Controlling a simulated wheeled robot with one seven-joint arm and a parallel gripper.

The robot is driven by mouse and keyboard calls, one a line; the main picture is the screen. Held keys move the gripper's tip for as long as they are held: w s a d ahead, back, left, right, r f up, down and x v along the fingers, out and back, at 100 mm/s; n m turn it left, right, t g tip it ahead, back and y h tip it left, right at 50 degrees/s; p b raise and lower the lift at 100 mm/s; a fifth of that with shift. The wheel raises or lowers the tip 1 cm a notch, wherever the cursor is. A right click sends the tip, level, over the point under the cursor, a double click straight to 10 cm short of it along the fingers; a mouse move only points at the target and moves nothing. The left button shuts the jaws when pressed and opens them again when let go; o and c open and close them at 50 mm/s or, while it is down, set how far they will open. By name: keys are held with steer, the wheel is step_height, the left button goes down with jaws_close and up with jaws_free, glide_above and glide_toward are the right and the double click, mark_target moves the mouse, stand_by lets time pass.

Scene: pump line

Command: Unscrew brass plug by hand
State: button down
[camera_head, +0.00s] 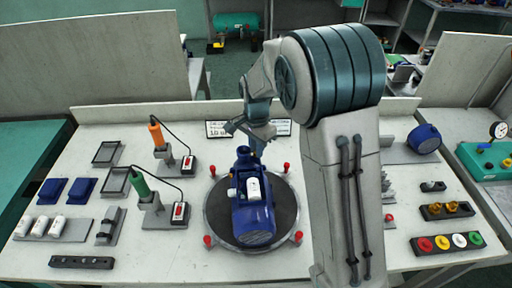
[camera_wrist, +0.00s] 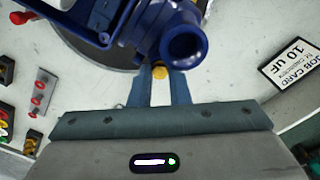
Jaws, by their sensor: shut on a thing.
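A blue pump (camera_head: 254,205) with a white part on top stands on a round dark turntable (camera_head: 287,222) at the middle of the bench. In the wrist view the pump's blue body and open round port (camera_wrist: 184,45) fill the top. The brass plug (camera_wrist: 160,72) shows as a small yellow disc just below the port. My gripper (camera_wrist: 160,88) has its two fingers on either side of the plug, shut on it. In the head view my gripper (camera_head: 256,140) is at the pump's far end, and the plug is hidden there.
Red-knobbed posts ring the turntable. An orange-handled driver (camera_head: 156,134) and a green-handled driver (camera_head: 140,184) stand in holders at left. A job card (camera_wrist: 295,65) stands close to my gripper. Brass fittings (camera_head: 447,208) and a coloured cap rack (camera_head: 447,243) sit at right.

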steer(key=shift+s+f, duration=0.15)
steer(key=shift+s, duration=0.1)
steer(key=shift+n, duration=1.5)
steer(key=c, duration=1.6)
jaws_free()
steer(key=shift+o, duration=0.7)
steer(key=shift+s+d, duration=0.1)
steer(key=shift+s, duration=0.05)
steer(key=shift+a, duration=0.2)
